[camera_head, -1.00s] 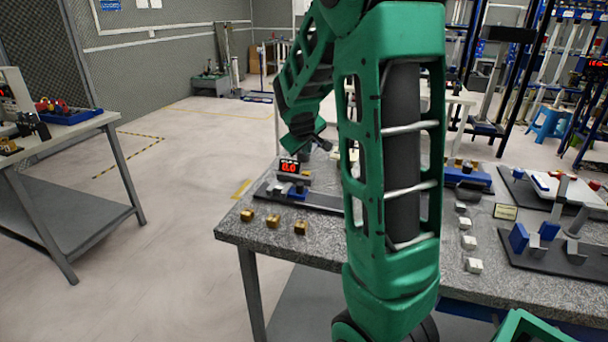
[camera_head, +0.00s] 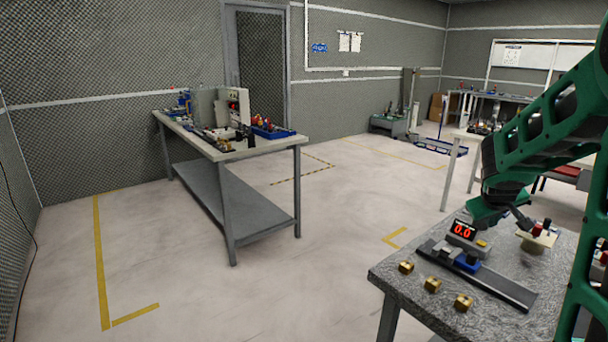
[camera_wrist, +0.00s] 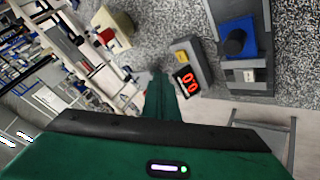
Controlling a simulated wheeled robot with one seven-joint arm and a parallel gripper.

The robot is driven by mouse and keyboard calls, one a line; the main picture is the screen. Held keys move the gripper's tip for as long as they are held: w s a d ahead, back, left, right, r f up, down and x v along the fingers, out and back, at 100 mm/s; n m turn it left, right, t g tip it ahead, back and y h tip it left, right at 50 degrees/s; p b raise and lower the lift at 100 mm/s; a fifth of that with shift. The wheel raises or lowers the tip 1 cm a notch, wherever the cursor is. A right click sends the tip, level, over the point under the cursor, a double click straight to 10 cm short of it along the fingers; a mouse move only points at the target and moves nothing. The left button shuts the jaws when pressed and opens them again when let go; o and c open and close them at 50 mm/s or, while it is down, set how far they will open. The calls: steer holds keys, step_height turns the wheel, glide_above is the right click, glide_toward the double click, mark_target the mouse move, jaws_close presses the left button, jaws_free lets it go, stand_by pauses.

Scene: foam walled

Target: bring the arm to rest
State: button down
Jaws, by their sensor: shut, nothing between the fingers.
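My green arm (camera_head: 550,130) comes in from the right edge of the head view and bends down over the grey speckled table. My gripper (camera_head: 522,219) is at its lower end, shut and empty, just right of a small unit with a red digital display (camera_head: 462,231). In the wrist view, my gripper (camera_wrist: 160,90) points at the tabletop, with the display (camera_wrist: 187,81) close to its right. I cannot tell how high it is above the table. Part of the table's right side is hidden by my arm.
Brass blocks (camera_head: 433,285) lie along the table's near-left edge, beside a dark rail (camera_head: 490,288) with a blue block (camera_head: 466,262). A small cream block with red and black knobs (camera_head: 538,236) stands near my gripper. A second workbench (camera_head: 245,150) stands left, with open floor between.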

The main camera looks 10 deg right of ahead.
steer(key=s+a+m+g+y, duration=0.1)
steer(key=s+a+g+y, duration=0.1)
steer(key=s+a, duration=0.4)
steer(key=s+a+f+m+g+y, duration=0.1)
steer(key=s+a, duration=0.5)
steer(key=s, duration=1)
steer(key=s+a+f+m+g+y, duration=0.1)
steer(key=s+a+m+g+y, duration=0.1)
steer(key=s+a, duration=0.4)
steer(key=s+m+y, duration=0.1)
steer(key=s, duration=0.4)
steer(key=shift+a+g+y, duration=0.2)
steer(key=shift+g+y, duration=0.2)
steer(key=shift+s, duration=0.1)
